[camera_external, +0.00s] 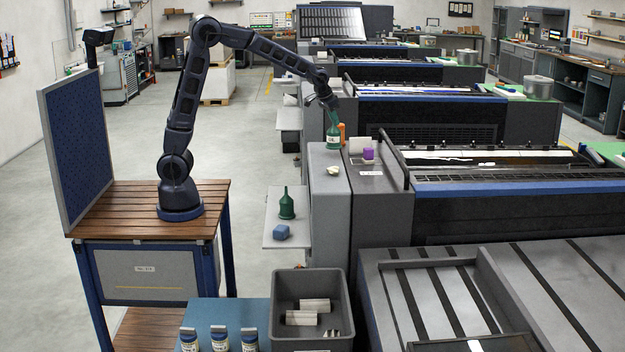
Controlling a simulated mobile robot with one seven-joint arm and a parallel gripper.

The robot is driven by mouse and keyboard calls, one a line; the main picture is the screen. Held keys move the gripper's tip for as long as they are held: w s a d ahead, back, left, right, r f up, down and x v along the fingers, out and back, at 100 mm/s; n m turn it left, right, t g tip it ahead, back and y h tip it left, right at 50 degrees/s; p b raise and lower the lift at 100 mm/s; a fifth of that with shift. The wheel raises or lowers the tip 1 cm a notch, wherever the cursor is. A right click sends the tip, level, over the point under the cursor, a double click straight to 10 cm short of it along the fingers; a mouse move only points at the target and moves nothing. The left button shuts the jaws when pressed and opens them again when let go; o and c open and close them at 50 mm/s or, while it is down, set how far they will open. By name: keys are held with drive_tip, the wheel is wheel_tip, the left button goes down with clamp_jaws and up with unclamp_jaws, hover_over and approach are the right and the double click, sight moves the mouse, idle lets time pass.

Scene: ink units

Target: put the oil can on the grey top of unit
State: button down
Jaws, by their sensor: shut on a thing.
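My gripper (328,106) is at the end of my outstretched arm, shut on a green oil can (333,138) with a white label. It holds the can upright by its upper part. The can is at the far end of the grey top of the unit (322,172); I cannot tell whether its base touches the top or hangs just above it. A second green can with a spout (287,207) stands on a pale side shelf (271,240), below and left of the grey top.
An orange item (341,130) and a purple block (368,153) are close to the held can. A blue block (281,232) sits on the side shelf. A grey bin (311,274) stands in front.

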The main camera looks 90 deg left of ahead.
sight(334, 125)
drive_tip(key=shift+f, duration=1.9)
drive_tip(key=c, duration=1.4)
unclamp_jaws()
drive_tip(key=shift+c, duration=0.2)
drive_tip(key=v, duration=1.2)
drive_tip(key=s+d+r+m+h, duration=0.1)
drive_tip(key=s+d+r, duration=0.2)
drive_tip(key=s+d, duration=0.6)
drive_tip(key=s+d+f+m, duration=0.1)
drive_tip(key=s+d, duration=0.2)
drive_tip(key=s, duration=0.6)
drive_tip(key=s+d+f+m, duration=0.1)
drive_tip(key=s+d+f, duration=0.1)
drive_tip(key=s, duration=0.7)
drive_tip(key=s+d+f+m, duration=0.1)
drive_tip(key=s+d, duration=0.4)
drive_tip(key=s, duration=0.5)
drive_tip(key=shift+f+h, duration=0.4)
drive_tip(key=shift+f, duration=0.2)
